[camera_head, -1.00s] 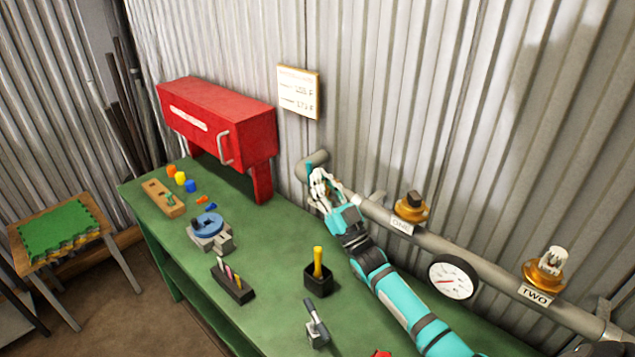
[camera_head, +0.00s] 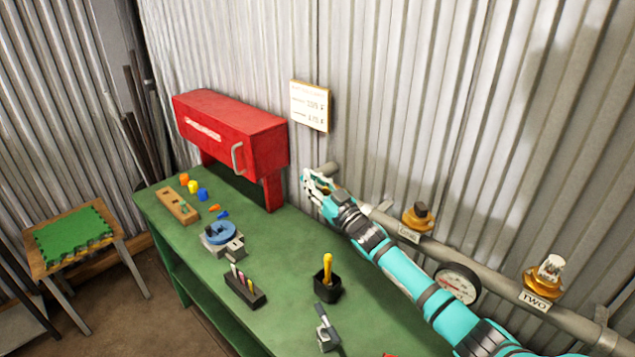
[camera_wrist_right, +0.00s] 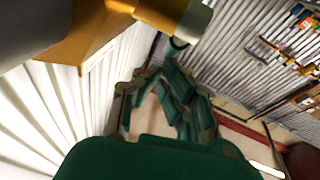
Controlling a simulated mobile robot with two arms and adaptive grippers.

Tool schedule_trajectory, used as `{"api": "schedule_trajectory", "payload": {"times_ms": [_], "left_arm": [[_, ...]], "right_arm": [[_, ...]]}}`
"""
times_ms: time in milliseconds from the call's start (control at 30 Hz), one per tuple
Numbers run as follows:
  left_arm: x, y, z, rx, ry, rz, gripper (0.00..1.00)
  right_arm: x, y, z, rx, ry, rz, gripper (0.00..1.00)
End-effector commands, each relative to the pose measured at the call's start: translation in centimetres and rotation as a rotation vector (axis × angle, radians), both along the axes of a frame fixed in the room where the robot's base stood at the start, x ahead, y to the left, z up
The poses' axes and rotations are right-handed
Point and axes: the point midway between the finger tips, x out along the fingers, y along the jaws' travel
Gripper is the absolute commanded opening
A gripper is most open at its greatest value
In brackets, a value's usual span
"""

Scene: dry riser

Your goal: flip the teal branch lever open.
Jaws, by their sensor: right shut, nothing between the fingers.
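The teal branch lever is not clearly visible in the head view; my right gripper and wrist cover the left end of the grey pipe (camera_head: 460,258), where it showed before. My right gripper (camera_head: 307,178) is at that pipe end, close to the corrugated wall, with its fingers shut and nothing held. In the right wrist view its green fingers (camera_wrist_right: 172,100) fill the middle. A yellow-brass fitting (camera_wrist_right: 105,28) is close by at the upper left there. I cannot tell whether the fingers touch the lever. My left gripper is out of view.
A red cabinet (camera_head: 235,135) stands left of the gripper. The green bench (camera_head: 285,245) holds a black cup (camera_head: 327,286) and small tools.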

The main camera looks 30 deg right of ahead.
Motion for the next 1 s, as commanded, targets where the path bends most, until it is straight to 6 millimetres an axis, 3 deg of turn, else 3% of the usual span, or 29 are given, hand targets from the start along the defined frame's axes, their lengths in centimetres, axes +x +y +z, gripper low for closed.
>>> {"api": "schedule_trajectory", "payload": {"times_ms": [167,300,600,1000], "left_arm": [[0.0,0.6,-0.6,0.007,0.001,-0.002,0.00],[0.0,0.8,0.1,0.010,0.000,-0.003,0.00],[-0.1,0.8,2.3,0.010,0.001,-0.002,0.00],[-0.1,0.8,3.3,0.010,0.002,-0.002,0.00]], "right_arm": [[0.7,0.2,-0.8,0.001,0.001,-0.001,0.00],[1.1,0.4,-1.0,0.001,0.001,-0.001,0.00],[1.8,0.6,-1.8,-0.062,0.173,-0.001,0.00],[2.1,0.7,-2.6,-0.087,0.248,-0.002,0.00]]}}
